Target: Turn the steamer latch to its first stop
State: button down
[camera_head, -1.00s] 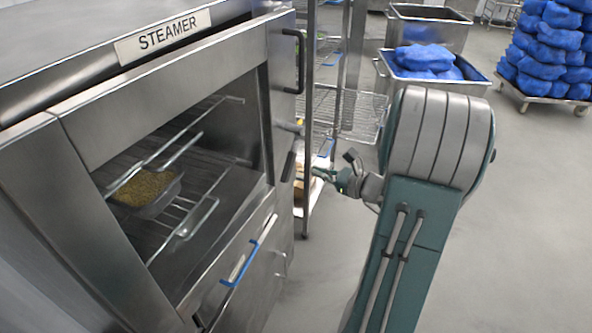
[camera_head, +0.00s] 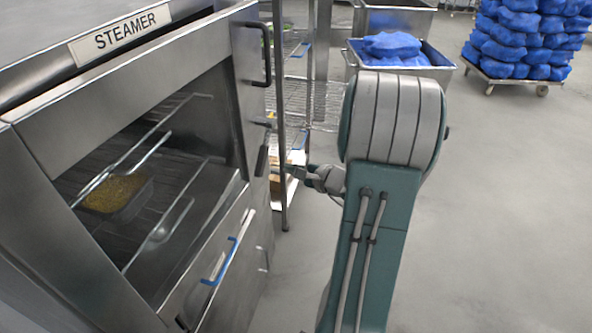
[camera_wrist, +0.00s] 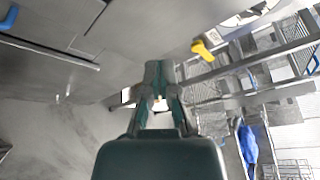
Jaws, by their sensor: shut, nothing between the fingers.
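The steamer (camera_head: 190,80) fills the left of the head view, with its opening showing racks and a pan of yellowish grain (camera_head: 115,195). The dark latch lever (camera_head: 262,158) is on the steamer's right front edge, below a black handle, and hangs roughly upright. My gripper (camera_head: 294,170) is just right of the latch, with a small gap in the picture; contact cannot be made out. In the wrist view my gripper (camera_wrist: 157,92) is shut and empty, its fingers close together. The latch is not clearly visible there.
A wire rack (camera_head: 310,105) stands behind the steamer. Blue bags fill a metal bin (camera_head: 445,72), and more are stacked on a cart (camera_head: 515,72). A blue handle (camera_head: 220,262) is on the lower steamer front. The floor on the right is clear.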

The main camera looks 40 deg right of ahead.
aim_at(262, 161)
jog(key=w+a, duration=0.2)
jog(key=w+a+r, duration=0.1)
jog(key=w+a, duration=0.1)
jog(key=shift+r, duration=0.2)
dwell(0.3)
jog(key=shift+r, duration=0.1)
